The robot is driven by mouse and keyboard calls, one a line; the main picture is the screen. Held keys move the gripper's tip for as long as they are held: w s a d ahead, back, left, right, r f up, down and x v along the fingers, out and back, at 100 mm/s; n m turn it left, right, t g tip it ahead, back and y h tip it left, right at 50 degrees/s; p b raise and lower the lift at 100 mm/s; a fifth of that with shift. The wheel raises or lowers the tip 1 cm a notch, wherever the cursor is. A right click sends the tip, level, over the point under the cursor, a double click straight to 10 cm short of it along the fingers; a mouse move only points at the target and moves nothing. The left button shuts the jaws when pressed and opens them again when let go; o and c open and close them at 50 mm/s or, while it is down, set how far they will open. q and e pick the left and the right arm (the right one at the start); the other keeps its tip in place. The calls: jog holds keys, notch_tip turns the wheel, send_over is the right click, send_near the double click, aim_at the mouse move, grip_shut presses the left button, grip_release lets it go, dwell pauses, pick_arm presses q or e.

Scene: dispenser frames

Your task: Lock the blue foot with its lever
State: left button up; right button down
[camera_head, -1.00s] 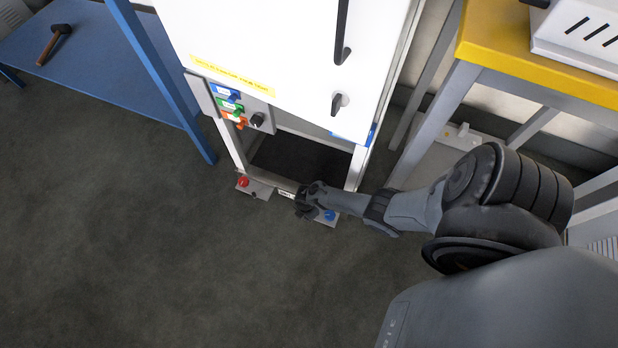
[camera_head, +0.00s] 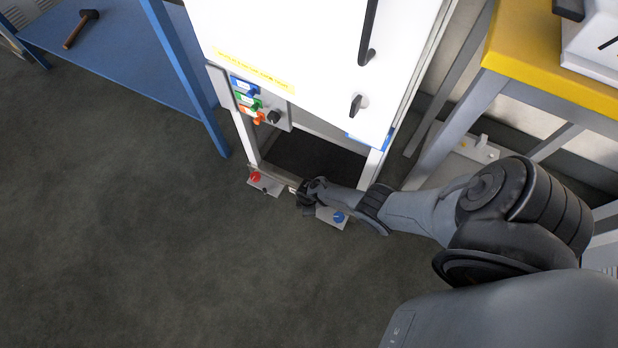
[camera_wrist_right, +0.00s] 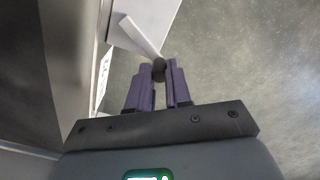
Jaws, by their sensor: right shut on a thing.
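The blue foot (camera_head: 339,216) is a blue knob on a small grey plate at the cabinet's lower right front corner in the head view. My right gripper (camera_head: 301,196) is low at the cabinet's front edge, just left of that plate. In the right wrist view, my right gripper (camera_wrist_right: 158,70) is shut on the dark ball end of a lever (camera_wrist_right: 141,37). The lever is a light bar running up and left to a pale plate (camera_wrist_right: 150,12). The blue knob is not visible in the wrist view. My left gripper is not in view.
A red foot (camera_head: 255,177) sits at the cabinet's lower left front corner. The white cabinet (camera_head: 300,40) stands above. A blue table (camera_head: 120,60) is at left, a yellow-topped bench (camera_head: 540,60) at right. Open dark floor (camera_head: 180,250) lies in front.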

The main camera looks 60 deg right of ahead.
dwell(0.4)
jog(key=c, duration=1.1)
grip_release()
jog(key=shift+o, duration=0.2)
jog(key=shift+r+p, duration=0.45)
notch_tip(320, 180, up, 10)
jog(key=p, duration=0.9)
jog(key=shift+f, duration=0.1)
